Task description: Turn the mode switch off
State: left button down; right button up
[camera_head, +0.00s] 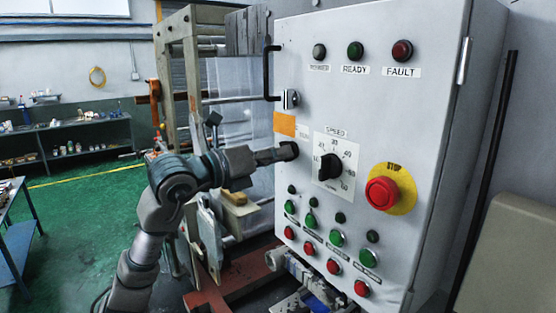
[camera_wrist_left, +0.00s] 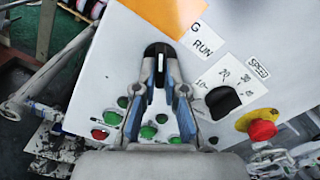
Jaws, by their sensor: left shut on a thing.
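The mode switch is a black knob on the grey control panel (camera_head: 300,85), left of the speed dial (camera_head: 329,166). In the head view its dark end (camera_head: 292,149) shows at the fingertips of my left gripper (camera_head: 284,153). In the left wrist view the black knob (camera_wrist_left: 157,50) sits between the two fingertips of the left gripper (camera_wrist_left: 158,68), which is shut on it. A white label reading RUN (camera_wrist_left: 203,45) lies beside it, partly covered by an orange square (camera_wrist_left: 165,14). The rest of the switch is hidden by the fingers. My right gripper is not in view.
A red stop button (camera_head: 382,193) on a yellow disc stands out at the right. Several green and red buttons are below the left gripper. A black handle (camera_head: 267,73) juts from the panel's left edge. A machine frame (camera_head: 190,80) stands behind my left arm.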

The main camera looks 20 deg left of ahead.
pick_arm(q)
jog(key=shift+a+r+n, duration=0.25)
jog(key=shift+r+n, duration=0.2)
jog(key=shift+n, duration=0.75)
jog(key=c, duration=1.2)
grip_release()
jog(key=shift+w+f, duration=0.1)
jog(key=shift+c, duration=0.2)
jog(key=v, duration=1.1)
jog(key=shift+a+f+b, duration=0.3)
jog(key=shift+a+f, duration=0.05)
jog(key=shift+a, duration=0.1)
jog(key=shift+d, duration=0.2)
